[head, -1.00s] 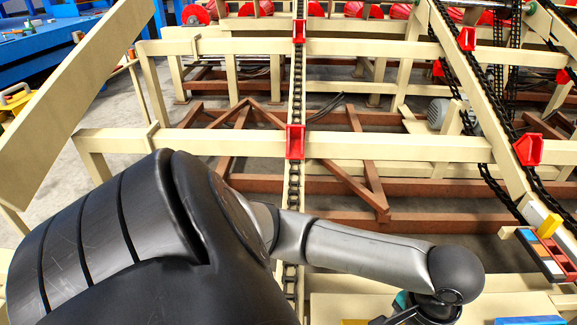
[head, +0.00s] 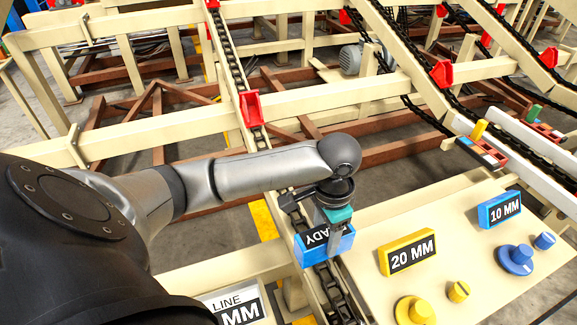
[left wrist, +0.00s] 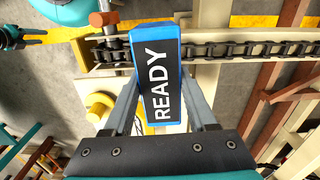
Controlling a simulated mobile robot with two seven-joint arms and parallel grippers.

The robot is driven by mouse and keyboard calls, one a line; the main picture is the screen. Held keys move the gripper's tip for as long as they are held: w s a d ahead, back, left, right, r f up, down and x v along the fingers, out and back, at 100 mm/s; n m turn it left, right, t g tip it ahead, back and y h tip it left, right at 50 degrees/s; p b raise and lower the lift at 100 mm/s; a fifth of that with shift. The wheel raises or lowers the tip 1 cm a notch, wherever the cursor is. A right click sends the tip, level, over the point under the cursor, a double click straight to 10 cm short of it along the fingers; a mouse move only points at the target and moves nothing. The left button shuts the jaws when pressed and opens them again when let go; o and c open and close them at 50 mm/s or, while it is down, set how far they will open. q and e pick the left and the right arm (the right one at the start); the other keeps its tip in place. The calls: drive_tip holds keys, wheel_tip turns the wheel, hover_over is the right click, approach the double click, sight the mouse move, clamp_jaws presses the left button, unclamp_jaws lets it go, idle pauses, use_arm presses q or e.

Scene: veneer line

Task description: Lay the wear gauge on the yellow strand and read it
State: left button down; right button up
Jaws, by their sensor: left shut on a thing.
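The wear gauge, a blue block with a dark READY display (head: 327,243), is between the fingers of my left gripper (head: 335,222). In the left wrist view the READY face (left wrist: 158,80) points to the camera, with a finger on each side. The gauge's end overlaps a dark chain strand (head: 332,290), which crosses the left wrist view (left wrist: 230,50). I cannot tell whether it touches the chain. No chain looks yellow. A dark and teal part (left wrist: 18,36) at the left wrist view's edge may be my right gripper; its jaws are unclear.
Right of the gauge, a cream panel carries a yellow 20 MM sign (head: 408,252), a blue 10 MM sign (head: 500,209) and yellow and blue knobs. A partly hidden LINE sign (head: 236,306) stands left of the chain. A red lug (head: 250,108) sits farther up the chain.

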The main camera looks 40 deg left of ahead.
use_arm(q)
drive_tip(key=w+a+r+m+b, duration=0.2)
drive_tip(key=w+a+r+m, duration=0.3)
drive_tip(key=a+m, duration=0.45)
drive_tip(key=w+a+r+m+b, duration=0.1)
drive_tip(key=w+a+r+m, duration=0.3)
drive_tip(key=w+a+m, duration=0.45)
drive_tip(key=shift+s+a+f+b, duration=0.25)
drive_tip(key=shift+f+b, duration=1.1)
drive_tip(key=shift+f, duration=1.9)
drive_tip(key=shift+s+a+f+b, duration=0.1)
drive_tip(key=shift+a+f+b, duration=0.15)
drive_tip(key=shift+f+b, duration=2.05)
drive_tip(key=shift+s+a+f+b, duration=0.25)
drive_tip(key=shift+f+b, duration=0.2)
drive_tip(key=shift+f, duration=4.05)
use_arm(e)
drive_tip(key=w+a+r+t, duration=0.1)
drive_tip(key=w+a+r, duration=0.2)
drive_tip(key=w+r, duration=0.3)
drive_tip(key=w+a+r, duration=0.3)
drive_tip(key=w+r, duration=0.4)
drive_tip(key=r, duration=0.2)
drive_tip(key=shift+w+a+t+y, duration=0.15)
drive_tip(key=shift+a+t+y, duration=0.2)
drive_tip(key=shift+t+y, duration=0.05)
drive_tip(key=shift+r, duration=0.1)
